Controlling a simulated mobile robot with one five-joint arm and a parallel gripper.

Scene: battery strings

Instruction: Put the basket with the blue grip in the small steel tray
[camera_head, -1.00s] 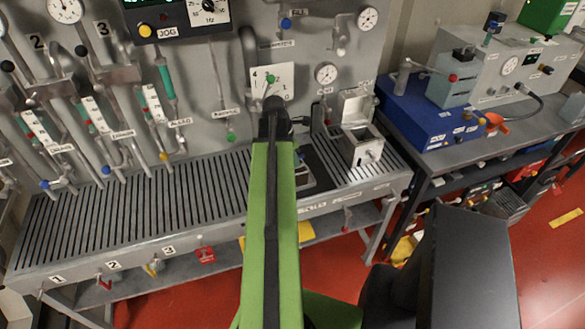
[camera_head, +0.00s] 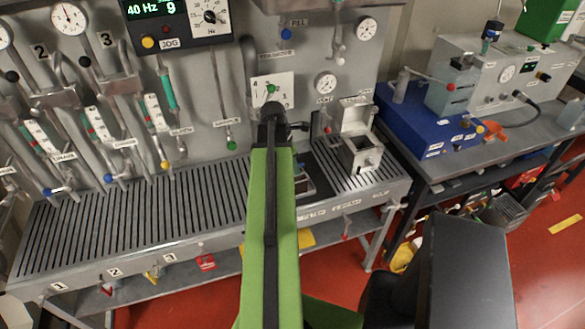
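My green arm reaches away from me up the middle of the view, with its dark end (camera_head: 273,125) in front of the wall panel. The fingers of my gripper are not clear, so I cannot tell whether it is open or shut. I cannot make out a basket with a blue grip. A small steel-rimmed tray or opening (camera_head: 307,184) shows just right of my arm on the bench, partly hidden by the arm. I cannot tell whether it is the small steel tray.
A slatted grey bench (camera_head: 130,222) runs along the gauge panel. A steel box with a raised lid (camera_head: 361,156) stands at its right end. A blue unit (camera_head: 425,125) sits on the side bench. A mesh bin (camera_head: 505,213) is below it. Red floor lies open at right.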

